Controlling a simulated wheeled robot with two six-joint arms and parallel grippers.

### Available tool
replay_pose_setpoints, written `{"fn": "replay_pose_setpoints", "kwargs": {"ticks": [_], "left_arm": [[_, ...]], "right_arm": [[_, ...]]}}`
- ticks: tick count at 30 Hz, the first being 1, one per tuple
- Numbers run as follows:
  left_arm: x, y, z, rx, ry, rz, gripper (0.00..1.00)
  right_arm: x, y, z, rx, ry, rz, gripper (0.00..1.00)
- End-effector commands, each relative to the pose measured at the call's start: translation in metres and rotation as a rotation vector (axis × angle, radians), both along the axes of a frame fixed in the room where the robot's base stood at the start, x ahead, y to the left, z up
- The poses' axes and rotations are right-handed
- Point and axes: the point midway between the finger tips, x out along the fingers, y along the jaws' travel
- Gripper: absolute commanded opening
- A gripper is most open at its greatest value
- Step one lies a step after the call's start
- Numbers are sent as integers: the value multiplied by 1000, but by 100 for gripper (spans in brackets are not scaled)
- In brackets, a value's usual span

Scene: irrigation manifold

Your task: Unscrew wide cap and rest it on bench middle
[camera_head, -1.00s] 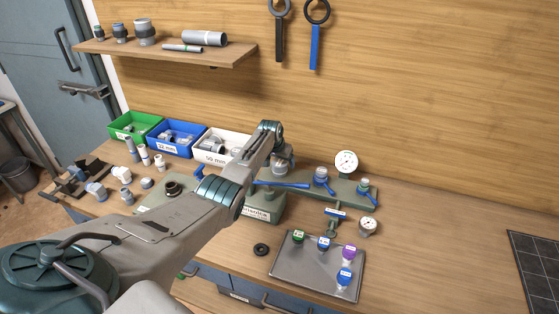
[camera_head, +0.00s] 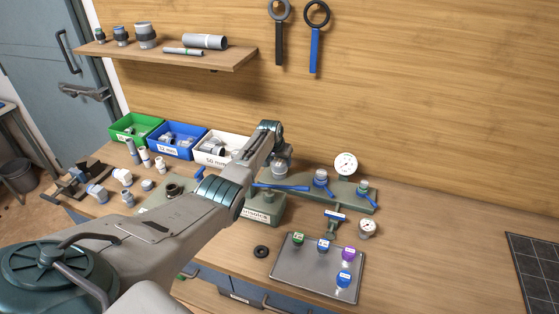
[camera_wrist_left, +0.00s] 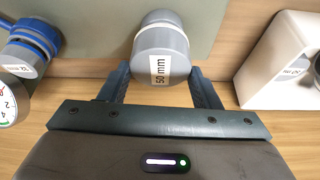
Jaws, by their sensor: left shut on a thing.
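The wide cap (camera_wrist_left: 162,58) is grey and round with a "50 mm" label, seen from its end in the left wrist view. My left gripper (camera_wrist_left: 160,82) is shut on it, one finger at each side. The cap also shows in the head view (camera_head: 280,169), at the left end of the green manifold (camera_head: 263,208), below my wrist. The cap is in line with a grey pipe end; whether the thread still engages cannot be told. The bench (camera_head: 215,245) is wooden, and my left arm hides part of its middle. My right gripper is not in view.
Blue-handled valves (camera_head: 320,178) and a pressure gauge (camera_head: 346,163) stand right of the cap. A tray (camera_head: 290,272) with several small coloured caps lies in front. Labelled bins, including a white one (camera_head: 208,158), stand behind left.

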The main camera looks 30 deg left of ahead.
Motion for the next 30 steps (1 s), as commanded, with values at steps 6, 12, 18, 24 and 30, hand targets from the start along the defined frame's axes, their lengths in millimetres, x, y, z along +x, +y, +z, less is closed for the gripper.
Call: {"fn": "replay_pose_setpoints", "kwargs": {"ticks": [6, 12, 18, 24, 30], "left_arm": [[0, 0, 8, 0, 0, 0, 34], [0, 0, 14, 0, -1, 0, 34], [0, 0, 19, 0, -2, 0, 34], [0, 0, 25, 0, -1, 0, 34], [0, 0, 31, 0, -1, 0, 34]], "right_arm": [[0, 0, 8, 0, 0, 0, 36], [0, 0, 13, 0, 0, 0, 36], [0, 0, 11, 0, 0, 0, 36], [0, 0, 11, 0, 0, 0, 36], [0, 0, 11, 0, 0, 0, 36]]}}
